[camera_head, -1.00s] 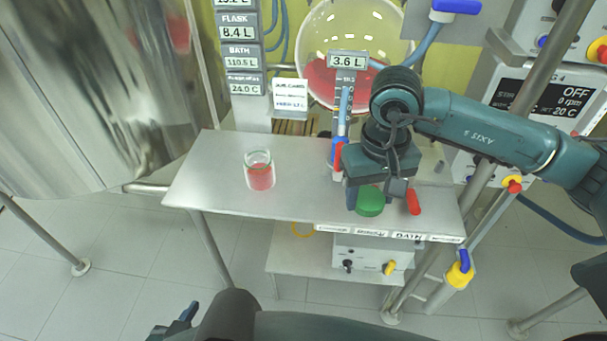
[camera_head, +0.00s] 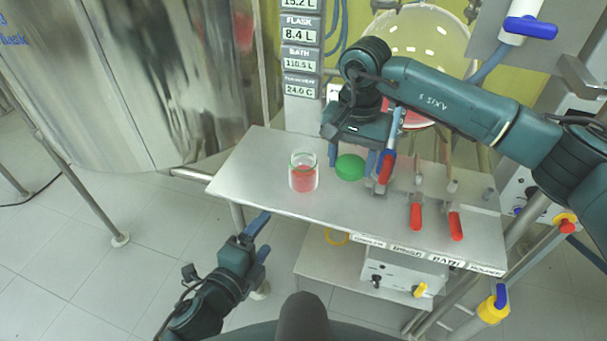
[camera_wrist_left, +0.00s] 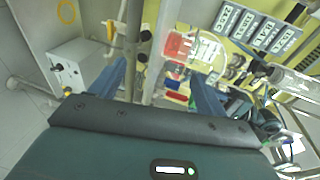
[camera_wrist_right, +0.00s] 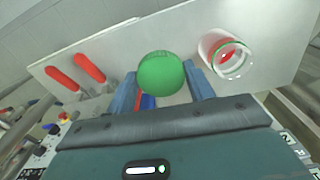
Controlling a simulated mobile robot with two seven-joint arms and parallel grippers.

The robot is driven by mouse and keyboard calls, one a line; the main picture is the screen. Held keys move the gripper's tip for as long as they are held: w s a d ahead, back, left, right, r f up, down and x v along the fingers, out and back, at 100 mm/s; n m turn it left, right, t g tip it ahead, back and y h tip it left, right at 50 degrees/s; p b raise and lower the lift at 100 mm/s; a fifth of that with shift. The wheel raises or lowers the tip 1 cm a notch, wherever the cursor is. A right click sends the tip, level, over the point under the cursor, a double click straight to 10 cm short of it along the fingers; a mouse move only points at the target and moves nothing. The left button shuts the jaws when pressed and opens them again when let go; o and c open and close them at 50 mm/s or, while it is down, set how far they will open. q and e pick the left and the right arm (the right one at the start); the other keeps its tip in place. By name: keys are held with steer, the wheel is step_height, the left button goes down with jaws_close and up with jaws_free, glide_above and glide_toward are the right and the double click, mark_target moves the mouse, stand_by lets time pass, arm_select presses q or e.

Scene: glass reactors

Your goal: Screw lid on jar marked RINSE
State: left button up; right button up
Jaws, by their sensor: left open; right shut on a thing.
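The glass jar (camera_head: 303,178) with red contents stands upright and open-topped on the steel shelf, left of centre. It also shows in the right wrist view (camera_wrist_right: 228,57). No label on it can be read. The green lid (camera_head: 350,167) is just right of the jar; in the right wrist view the lid (camera_wrist_right: 161,74) sits between the fingers. My right gripper (camera_head: 362,172) is shut on the lid. My left gripper (camera_head: 261,238) is open and empty in front of the shelf's left end; its fingers show apart in the left wrist view (camera_wrist_left: 165,80).
The steel shelf (camera_head: 250,170) is bare left of the jar. A round glass vessel (camera_head: 425,50) is behind.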

mark_target(297, 167)
arm_select(q)
steer(key=w+d+r+m+h, duration=0.1)
steer(key=w+r+m, duration=0.1)
steer(key=m, duration=0.8)
steer(key=w+r+m+h, duration=0.2)
steer(key=w+r+m, duration=0.1)
steer(key=m, duration=0.7)
steer(key=shift+w+d+r+t+h, duration=0.2)
steer(key=shift+w+d+t+h, duration=0.15)
steer(key=shift+w, duration=0.5)
arm_select(e)
steer(key=w+a+r+m, duration=0.4)
steer(key=w+a, duration=0.2)
steer(key=a, duration=0.3)
steer(key=shift+w+r+m, duration=0.25)
steer(key=shift+r+m, duration=0.05)
steer(key=shift+r, duration=0.1)
arm_select(q)
steer(key=x, duration=1.2)
steer(key=shift+c, duration=0.3)
steer(key=c, duration=1.4)
arm_select(e)
steer(key=shift+f, duration=2.5)
